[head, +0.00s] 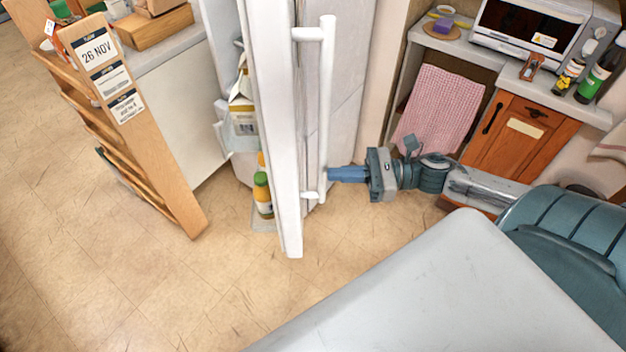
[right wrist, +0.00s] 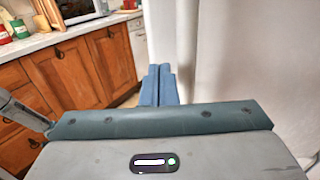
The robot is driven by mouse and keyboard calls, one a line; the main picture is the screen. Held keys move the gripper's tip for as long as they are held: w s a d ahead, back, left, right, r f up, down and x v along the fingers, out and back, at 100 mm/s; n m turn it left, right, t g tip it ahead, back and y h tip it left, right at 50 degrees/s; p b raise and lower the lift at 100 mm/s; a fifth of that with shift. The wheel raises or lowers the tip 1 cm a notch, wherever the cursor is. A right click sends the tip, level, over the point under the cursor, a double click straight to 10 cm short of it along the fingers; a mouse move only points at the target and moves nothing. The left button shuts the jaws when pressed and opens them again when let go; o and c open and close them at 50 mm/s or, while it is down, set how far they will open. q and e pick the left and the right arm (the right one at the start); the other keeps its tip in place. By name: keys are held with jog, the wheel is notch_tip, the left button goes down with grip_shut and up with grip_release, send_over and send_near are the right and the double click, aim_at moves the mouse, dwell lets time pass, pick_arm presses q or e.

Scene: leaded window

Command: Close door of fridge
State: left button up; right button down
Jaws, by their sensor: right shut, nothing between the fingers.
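The white fridge door (head: 271,120) stands open in the middle of the head view, seen nearly edge-on, with its long vertical handle (head: 326,110) on the right side. Bottles and a carton (head: 242,108) show on the door's inner side, at its left. My right gripper (head: 335,174) is shut and empty, its blue fingertips at the lower part of the handle; I cannot tell if they touch it. In the right wrist view the shut fingers (right wrist: 158,84) point toward a white surface (right wrist: 225,60). My left gripper is not in view.
A wooden rack (head: 120,110) with a date card stands left of the door. At the right are a wooden cabinet (head: 518,135), a microwave (head: 545,30) and a pink towel (head: 440,110). The tiled floor (head: 150,285) at the lower left is clear.

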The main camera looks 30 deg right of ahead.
jog(key=shift+p+x, duration=0.3)
jog(key=shift+x, duration=2.55)
jog(key=shift+w, duration=0.15)
